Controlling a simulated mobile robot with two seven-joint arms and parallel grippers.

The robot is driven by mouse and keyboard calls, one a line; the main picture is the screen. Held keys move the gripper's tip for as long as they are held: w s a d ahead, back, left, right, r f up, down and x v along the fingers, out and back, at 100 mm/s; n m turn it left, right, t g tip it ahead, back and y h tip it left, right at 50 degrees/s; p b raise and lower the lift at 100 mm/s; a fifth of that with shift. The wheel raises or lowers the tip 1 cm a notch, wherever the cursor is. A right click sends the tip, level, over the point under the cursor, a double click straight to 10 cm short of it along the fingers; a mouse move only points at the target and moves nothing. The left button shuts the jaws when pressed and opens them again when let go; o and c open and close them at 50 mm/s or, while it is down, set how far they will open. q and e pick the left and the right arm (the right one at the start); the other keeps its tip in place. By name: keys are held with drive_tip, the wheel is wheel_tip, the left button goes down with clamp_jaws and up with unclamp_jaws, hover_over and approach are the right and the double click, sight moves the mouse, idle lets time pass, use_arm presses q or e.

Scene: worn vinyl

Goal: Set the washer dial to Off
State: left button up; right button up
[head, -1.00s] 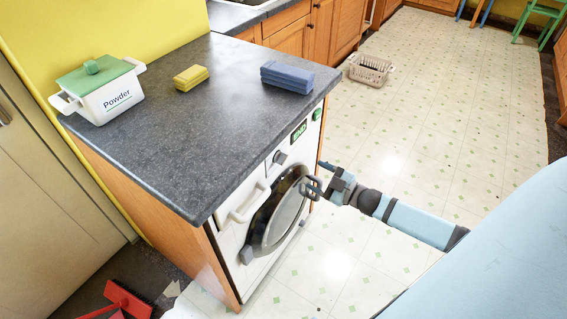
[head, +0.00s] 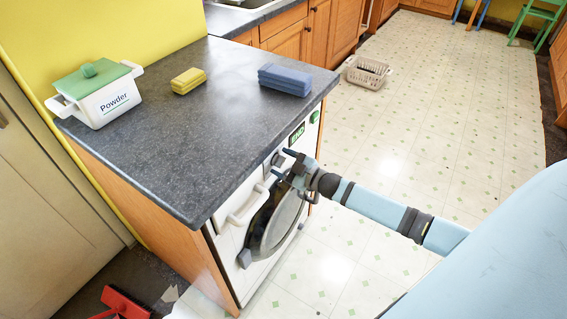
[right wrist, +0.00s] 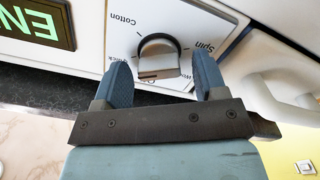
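The white washer (head: 225,243) stands under the dark counter. Its grey dial (head: 277,159) is on the front panel, partly covered by my right gripper (head: 283,163) in the head view. In the right wrist view the panel appears upside down, and the dial (right wrist: 158,57) shows between the two blue fingers of my right gripper (right wrist: 161,66). The fingers are open, one on each side, with visible gaps to the dial. "Cotton" and "Spin" are readable beside it; other labels are partly hidden by the dial and fingers. My left gripper is not in view.
A lit green display (head: 297,132) and green button (head: 315,117) sit beside the dial. A white drawer handle (head: 248,206) and round door (head: 275,225) are close by.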

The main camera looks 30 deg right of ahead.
drive_tip(key=c, duration=0.8)
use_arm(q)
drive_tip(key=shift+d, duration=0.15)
use_arm(e)
drive_tip(key=shift+n, duration=1.3)
drive_tip(key=n, duration=0.2)
drive_tip(key=shift+a+f+n, duration=0.1)
drive_tip(key=shift+f+n, duration=0.05)
drive_tip(key=shift+n, duration=0.15)
drive_tip(key=n, duration=0.3)
drive_tip(key=shift+b, duration=0.3)
drive_tip(key=shift+f+n+b, duration=0.1)
drive_tip(key=shift+n+b, duration=0.25)
drive_tip(key=shift+n, duration=1.25)
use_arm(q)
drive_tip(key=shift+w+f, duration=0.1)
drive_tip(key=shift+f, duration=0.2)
use_arm(e)
drive_tip(key=shift+n, duration=0.3)
